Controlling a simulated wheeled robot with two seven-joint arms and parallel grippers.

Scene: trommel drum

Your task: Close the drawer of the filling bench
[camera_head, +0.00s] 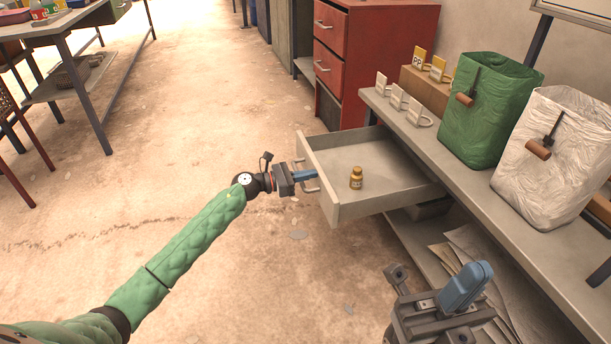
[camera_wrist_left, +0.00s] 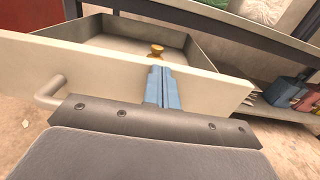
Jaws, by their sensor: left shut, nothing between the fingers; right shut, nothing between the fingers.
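The filling bench (camera_head: 480,190) stands at the right with its drawer (camera_head: 335,206) pulled out to the left. A small amber bottle (camera_head: 356,178) stands inside the drawer; its top shows in the left wrist view (camera_wrist_left: 156,50). My left gripper (camera_head: 314,175) is shut and empty, its blue fingertips at the drawer front, beside the handle (camera_head: 306,176). In the left wrist view the fingers (camera_wrist_left: 161,88) overlap the front panel, right of the handle (camera_wrist_left: 50,92); I cannot tell if they touch it. My right gripper (camera_head: 466,286) is shut and empty near the bench's lower shelf.
A green sack (camera_head: 487,110) and a white sack (camera_head: 560,155) stand on the bench, with several small tags (camera_head: 400,98) to their left. A red cabinet (camera_head: 375,50) stands behind the drawer. A table (camera_head: 70,25) is at the far left. Floor left of the drawer is clear.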

